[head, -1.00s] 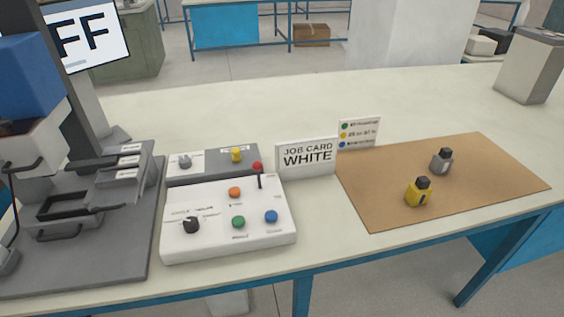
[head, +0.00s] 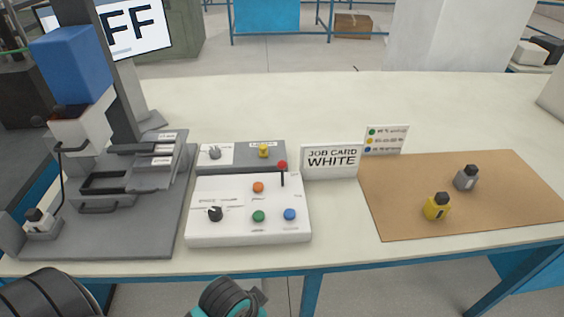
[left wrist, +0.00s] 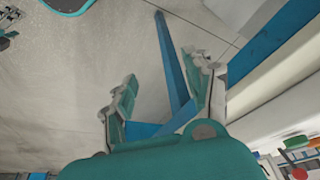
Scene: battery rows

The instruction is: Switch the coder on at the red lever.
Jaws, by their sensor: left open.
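The red lever (head: 282,165) has a red ball on a thin black stem. It stands upright at the back right of the white control box (head: 248,235) in the head view. The coder (head: 72,70), a machine with a blue block on a dark column, stands at the left. Its screen (head: 140,28) shows "FF", with the left part hidden. My left gripper (left wrist: 163,88) is open and empty in the left wrist view, over the floor in front of the table and apart from the lever. My right gripper is out of view.
The box also carries a black knob (head: 215,214) and orange, green and blue buttons. A grey panel (head: 238,168) lies behind it. A job card reading WHITE (head: 331,158) stands to the right. A brown mat (head: 400,220) holds a yellow and a grey bottle.

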